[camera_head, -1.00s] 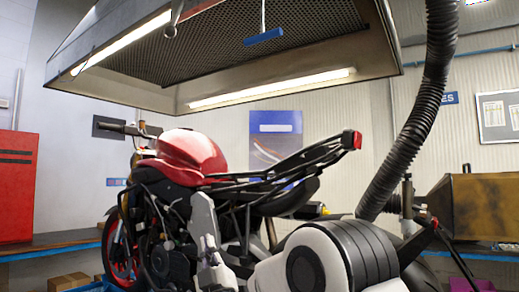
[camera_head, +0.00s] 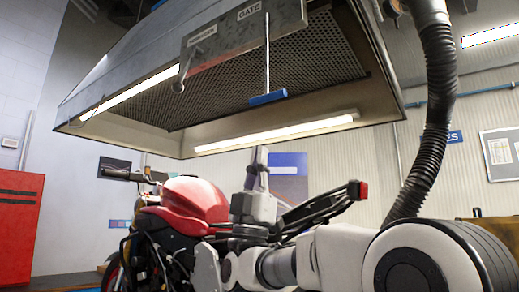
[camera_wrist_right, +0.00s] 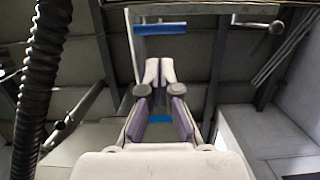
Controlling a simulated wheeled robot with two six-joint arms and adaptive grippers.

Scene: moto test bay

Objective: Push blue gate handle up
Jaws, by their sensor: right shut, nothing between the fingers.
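The blue gate handle (camera_head: 268,97) is a short bar on the lower end of a thin vertical rod, hanging below the plate marked GATE under the hood. It also shows in the right wrist view (camera_wrist_right: 160,28), above the fingertips in the picture. My right gripper (camera_head: 258,152) points upward, shut and empty. In the head view its tips are below the handle with a visible gap. The fingers also show in the right wrist view (camera_wrist_right: 158,72). My left gripper is not in view.
A red motorcycle (camera_head: 190,205) stands below and behind my right arm. The metal hood (camera_head: 120,75) overhangs it, with a second pull (camera_head: 178,85) left of the handle. A black ribbed hose (camera_head: 438,110) hangs at the right. Open air lies between gripper and handle.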

